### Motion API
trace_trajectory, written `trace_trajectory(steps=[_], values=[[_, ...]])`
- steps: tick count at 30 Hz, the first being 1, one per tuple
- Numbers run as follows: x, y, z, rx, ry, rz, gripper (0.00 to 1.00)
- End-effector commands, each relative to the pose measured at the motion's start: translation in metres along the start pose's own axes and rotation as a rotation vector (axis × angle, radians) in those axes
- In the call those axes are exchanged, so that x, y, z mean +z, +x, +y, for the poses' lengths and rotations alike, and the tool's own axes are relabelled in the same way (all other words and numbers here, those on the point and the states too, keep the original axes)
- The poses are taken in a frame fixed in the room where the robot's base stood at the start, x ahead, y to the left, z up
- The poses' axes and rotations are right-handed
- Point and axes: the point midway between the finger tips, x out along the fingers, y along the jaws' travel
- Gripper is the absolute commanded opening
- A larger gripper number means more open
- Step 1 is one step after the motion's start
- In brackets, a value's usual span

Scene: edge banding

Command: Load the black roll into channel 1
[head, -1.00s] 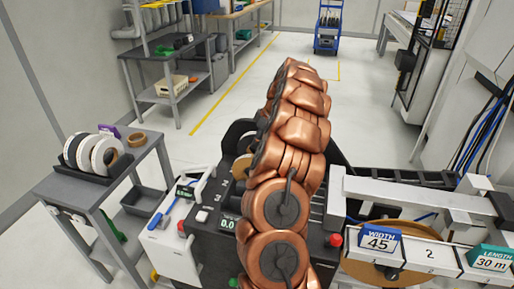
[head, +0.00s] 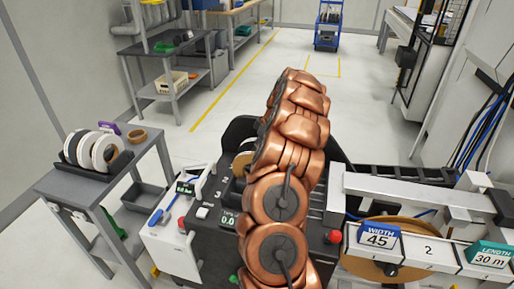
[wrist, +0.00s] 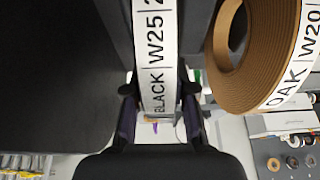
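In the wrist view, the black roll (wrist: 156,60) shows edge-on, its white label reading "BLACK W25". My gripper (wrist: 160,93) has one finger on each side of it, and both fingertips appear pressed against its sides. A dark wall or divider stands at each side of the roll's far part; I cannot tell how deep it sits between them. In the head view my copper arm hides the gripper and the black roll.
An oak roll (wrist: 265,50) is close on the right in the wrist view; a tan roll (head: 241,164) shows behind my arm. A grey side table (head: 85,185) at left carries several rolls. A large brown roll (head: 395,232) sits under the white rail (head: 400,190) at right.

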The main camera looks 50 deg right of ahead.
Motion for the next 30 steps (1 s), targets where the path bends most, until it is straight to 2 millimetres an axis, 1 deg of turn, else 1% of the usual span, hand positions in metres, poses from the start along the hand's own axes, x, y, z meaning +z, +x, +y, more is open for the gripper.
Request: trace_trajectory(steps=[1,7,8,17,24,26,30], values=[[0.0,0.0,0.0,0.001,0.0,0.0,0.29],[0.0,0.0,0.0,0.0,0.0,0.0,0.5],[0.0,0.0,0.0,0.0,0.0,0.0,0.51],[-0.001,-0.001,0.0,0.0,0.0,0.0,0.51],[-0.003,-0.01,0.001,0.002,0.0,0.001,0.51],[-0.002,-0.019,0.001,0.005,-0.001,0.002,0.51],[-0.002,-0.044,0.002,0.006,-0.001,0.002,0.51]])
